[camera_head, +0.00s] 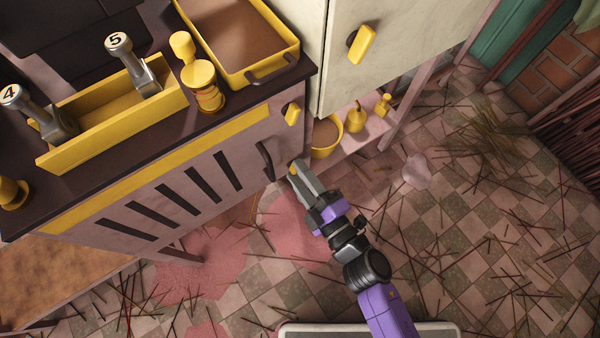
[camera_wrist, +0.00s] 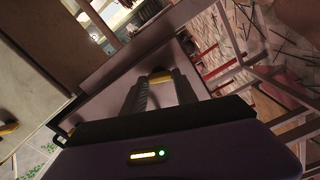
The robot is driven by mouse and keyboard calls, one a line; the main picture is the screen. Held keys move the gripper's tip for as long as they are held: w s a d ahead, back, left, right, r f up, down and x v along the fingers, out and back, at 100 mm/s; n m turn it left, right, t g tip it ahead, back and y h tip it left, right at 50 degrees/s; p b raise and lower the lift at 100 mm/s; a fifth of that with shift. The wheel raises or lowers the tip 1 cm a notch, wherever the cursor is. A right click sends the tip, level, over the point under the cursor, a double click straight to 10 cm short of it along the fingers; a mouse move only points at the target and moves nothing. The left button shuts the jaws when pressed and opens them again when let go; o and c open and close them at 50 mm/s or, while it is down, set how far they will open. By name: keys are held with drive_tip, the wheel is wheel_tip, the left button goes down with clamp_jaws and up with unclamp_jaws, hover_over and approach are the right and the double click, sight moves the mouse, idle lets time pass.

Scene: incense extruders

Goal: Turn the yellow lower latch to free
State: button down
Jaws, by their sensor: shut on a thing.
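The yellow lower latch (camera_head: 292,170) is on the end of the dark-topped cabinet, below an upper yellow latch (camera_head: 292,113). Only a small yellow bit of it shows at my fingertips; the rest is hidden. My gripper (camera_head: 297,167) is shut on it, reaching up from the lower right. In the wrist view, my gripper (camera_wrist: 160,80) has its two fingers close on either side of the yellow latch (camera_wrist: 161,74). The latch's exact turn angle cannot be told.
A pale cabinet (camera_head: 390,45) with a yellow knob (camera_head: 361,45) is at upper right. A low shelf holds a yellow bowl (camera_head: 325,137). The tiled floor (camera_head: 450,220) is strewn with sticks.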

idle(0.3)
drive_tip(key=c, duration=1)
unclamp_jaws()
drive_tip(key=shift+o, duration=0.2)
drive_tip(key=shift+s, duration=0.1)
drive_tip(key=p+v, duration=0.1)
drive_tip(key=v, duration=0.6)
drive_tip(key=shift+s+d+p, duration=0.2)
drive_tip(key=shift+s+p, duration=0.05)
drive_tip(key=shift+p, duration=0.05)
